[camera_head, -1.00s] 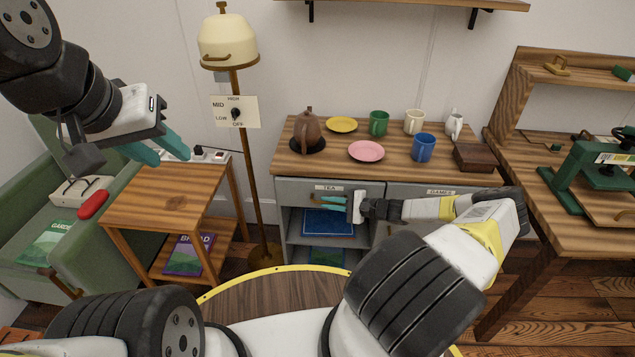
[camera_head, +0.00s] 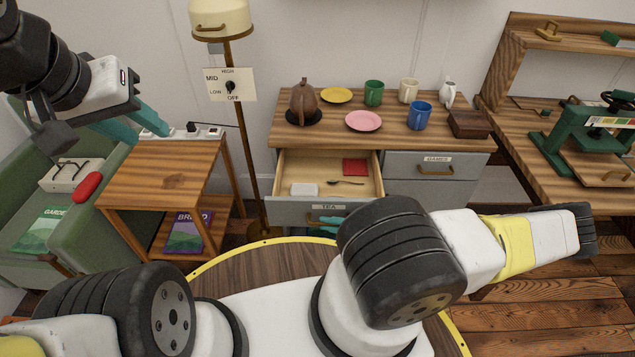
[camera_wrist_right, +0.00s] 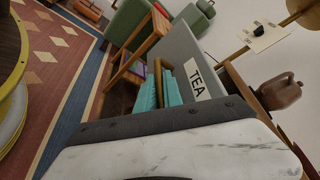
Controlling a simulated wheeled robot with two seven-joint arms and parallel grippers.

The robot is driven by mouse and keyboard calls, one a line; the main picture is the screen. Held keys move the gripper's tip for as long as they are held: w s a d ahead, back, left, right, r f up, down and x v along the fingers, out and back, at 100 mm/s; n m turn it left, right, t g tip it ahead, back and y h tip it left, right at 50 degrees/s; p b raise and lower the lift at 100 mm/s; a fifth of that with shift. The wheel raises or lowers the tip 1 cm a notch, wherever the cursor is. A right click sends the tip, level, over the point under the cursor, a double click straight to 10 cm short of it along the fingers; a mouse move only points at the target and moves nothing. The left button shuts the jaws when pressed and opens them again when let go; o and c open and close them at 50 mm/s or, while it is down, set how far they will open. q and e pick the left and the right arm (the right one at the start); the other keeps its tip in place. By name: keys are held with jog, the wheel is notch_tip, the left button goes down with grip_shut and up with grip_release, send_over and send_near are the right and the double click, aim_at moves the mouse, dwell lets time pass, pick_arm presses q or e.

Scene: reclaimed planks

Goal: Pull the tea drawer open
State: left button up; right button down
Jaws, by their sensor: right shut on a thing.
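The tea drawer (camera_head: 300,208) of the grey cabinet is pulled well out. Inside it lie a white box (camera_head: 304,189), a red square packet (camera_head: 355,167) and a dark spoon-like thing (camera_head: 345,182). My right gripper (camera_head: 322,226) is at the drawer's front below the TEA label, mostly hidden behind my own arm. In the right wrist view its teal fingers (camera_wrist_right: 160,90) are at the drawer front beside the label; it is shut on the drawer handle, of which a brass bit shows.
The games drawer (camera_head: 433,166) beside it is shut. On the cabinet top stand a teapot (camera_head: 303,100), a pink plate (camera_head: 364,121), several mugs and a wooden box (camera_head: 469,124). A lamp (camera_head: 241,130) stands left of the cabinet, near a side table (camera_head: 160,175).

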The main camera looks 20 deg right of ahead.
jog(key=shift+s+a, duration=0.2)
jog(key=shift+s, duration=0.45)
jog(key=shift+s+a, duration=0.2)
jog(key=shift+s, duration=0.4)
jog(key=c, duration=1.5)
grip_release()
jog(key=v, duration=0.8)
jog(key=shift+r, duration=0.1)
